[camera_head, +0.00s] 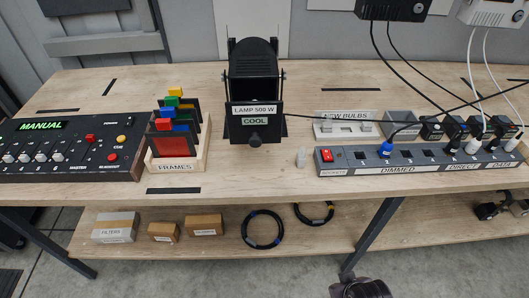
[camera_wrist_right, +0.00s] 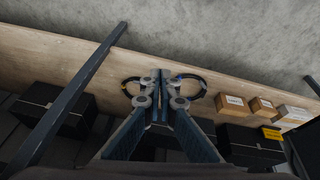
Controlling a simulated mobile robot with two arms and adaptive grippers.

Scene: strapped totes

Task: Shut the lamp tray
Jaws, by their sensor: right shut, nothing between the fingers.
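The black lamp (camera_head: 253,62) stands at the back middle of the wooden table in the head view, labelled "LAMP 500 W". Its tray front (camera_head: 254,132) is a black plate with a "COOL" label and a round knob at its lower part. The plate stands at the near side of the housing; I cannot tell how far out the tray is. My right gripper (camera_wrist_right: 160,78) is shut and empty in the right wrist view, over the lower shelf with the cable rings and away from the lamp. My left gripper is not in view.
A rack of coloured frames (camera_head: 177,155) stands left of the lamp, beside a control desk (camera_head: 62,165). A socket strip (camera_head: 415,158) with plugs and hanging cables lies to the right. Boxes (camera_head: 115,227) and cable rings (camera_head: 263,229) lie on the lower shelf. The table before the lamp is clear.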

